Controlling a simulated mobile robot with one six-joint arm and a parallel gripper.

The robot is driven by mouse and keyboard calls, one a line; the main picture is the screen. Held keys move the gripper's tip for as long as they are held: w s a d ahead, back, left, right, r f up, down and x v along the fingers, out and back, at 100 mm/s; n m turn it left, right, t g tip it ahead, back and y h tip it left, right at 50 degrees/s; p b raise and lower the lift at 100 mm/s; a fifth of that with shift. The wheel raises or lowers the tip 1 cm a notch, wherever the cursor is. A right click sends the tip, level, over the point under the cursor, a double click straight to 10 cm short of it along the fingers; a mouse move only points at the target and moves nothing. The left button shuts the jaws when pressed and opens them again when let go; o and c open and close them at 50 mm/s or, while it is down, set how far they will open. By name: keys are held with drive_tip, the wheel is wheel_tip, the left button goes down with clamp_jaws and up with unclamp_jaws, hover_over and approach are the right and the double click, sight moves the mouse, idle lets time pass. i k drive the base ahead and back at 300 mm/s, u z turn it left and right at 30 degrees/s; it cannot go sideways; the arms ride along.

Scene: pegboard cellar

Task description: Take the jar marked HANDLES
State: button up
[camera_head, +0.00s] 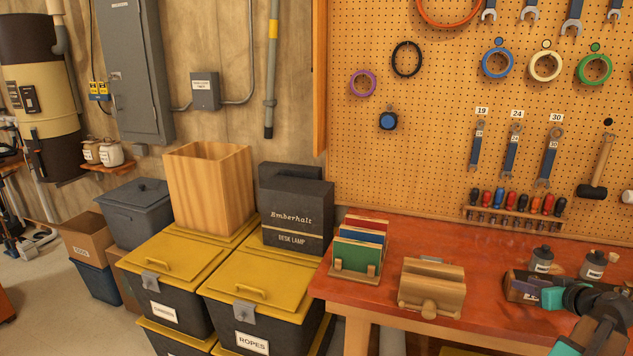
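Two small dark grey jars with pale labels stand on the red workbench at the right, a left one (542,259) and a right one (593,265). Their labels are too small to read, so I cannot tell which is marked HANDLES. Two pale jars, a left one (91,151) and a right one (110,153), sit on a small wall shelf at the far left; their labels are also unreadable. My gripper (540,290) is at the lower right over the bench, in front of the dark jars and apart from them. Its fingers are unclear, so its opening cannot be judged.
On the workbench (400,228) stand a rack of coloured boards (358,255) and a wooden block-like holder (431,287). A screwdriver rack (513,218) lines the pegboard. Yellow-lidded bins (262,288), a wooden box (207,190) and a lamp box (296,215) crowd the left side.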

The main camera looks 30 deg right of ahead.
sight(535, 264)
drive_tip(key=z, duration=0.55)
drive_tip(key=i, duration=0.95)
drive_tip(key=z, duration=0.35)
